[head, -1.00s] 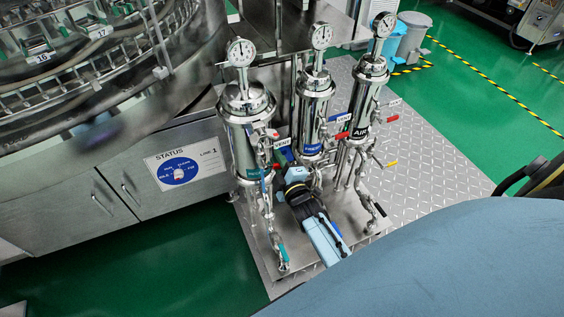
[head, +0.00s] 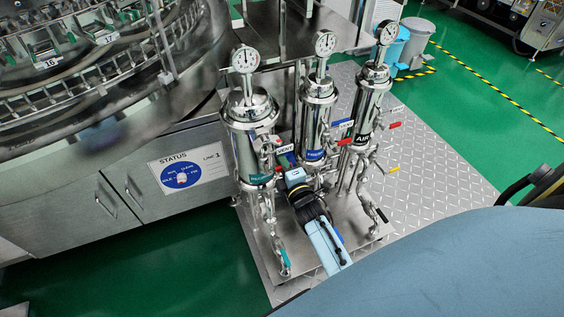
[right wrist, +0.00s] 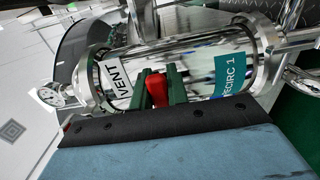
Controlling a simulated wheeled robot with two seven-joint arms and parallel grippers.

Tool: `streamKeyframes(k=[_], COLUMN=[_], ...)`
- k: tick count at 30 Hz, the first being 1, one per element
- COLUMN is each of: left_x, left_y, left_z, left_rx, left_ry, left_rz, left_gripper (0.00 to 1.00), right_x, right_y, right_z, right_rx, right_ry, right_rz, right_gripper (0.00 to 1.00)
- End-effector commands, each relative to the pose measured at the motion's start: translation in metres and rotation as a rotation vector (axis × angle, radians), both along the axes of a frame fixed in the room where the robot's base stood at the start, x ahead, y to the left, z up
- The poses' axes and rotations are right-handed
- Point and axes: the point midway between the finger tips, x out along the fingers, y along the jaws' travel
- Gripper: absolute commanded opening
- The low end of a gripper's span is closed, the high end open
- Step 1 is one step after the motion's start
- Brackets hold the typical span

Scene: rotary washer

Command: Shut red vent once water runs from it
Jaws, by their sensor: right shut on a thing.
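The left steel filter housing (head: 241,145) has a teal label, which reads "RECIRC 1" in the right wrist view (right wrist: 229,75). A white VENT tag (right wrist: 117,77) hangs beside its red vent handle (right wrist: 156,90). My right gripper (right wrist: 158,84) has its two green fingers on either side of this red handle and is shut on it. In the head view my right gripper (head: 287,161) reaches up to the housing's right side, just below the VENT tag (head: 285,149). I cannot make out any water at the vent outlet. My left gripper is not in view.
Two similar housings stand to the right, a middle one (head: 315,115) and an AIR one (head: 367,110), each with a gauge and red handle. A cabinet with a STATUS panel (head: 187,170) is at left. Green floor (head: 190,255) lies open in front.

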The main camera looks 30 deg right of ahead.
Motion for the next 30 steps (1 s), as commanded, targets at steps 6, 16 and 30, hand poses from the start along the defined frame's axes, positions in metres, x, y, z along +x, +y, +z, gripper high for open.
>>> streamKeyframes(k=[6, 16, 30], left_x=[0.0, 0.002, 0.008], left_y=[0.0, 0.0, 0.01], left_z=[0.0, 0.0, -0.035], left_rx=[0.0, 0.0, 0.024], left_ry=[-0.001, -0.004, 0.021], left_rz=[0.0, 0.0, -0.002], left_gripper=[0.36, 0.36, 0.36], right_x=[0.0, 0.0, -0.049], right_y=[0.0, 0.0, 0.008], right_z=[0.0, 0.0, 0.001], right_rx=[-0.007, -0.003, -0.001], right_ry=[0.001, -0.001, 0.004], right_rz=[0.001, 0.0, 0.0], right_gripper=[0.19, 0.38, 0.38])
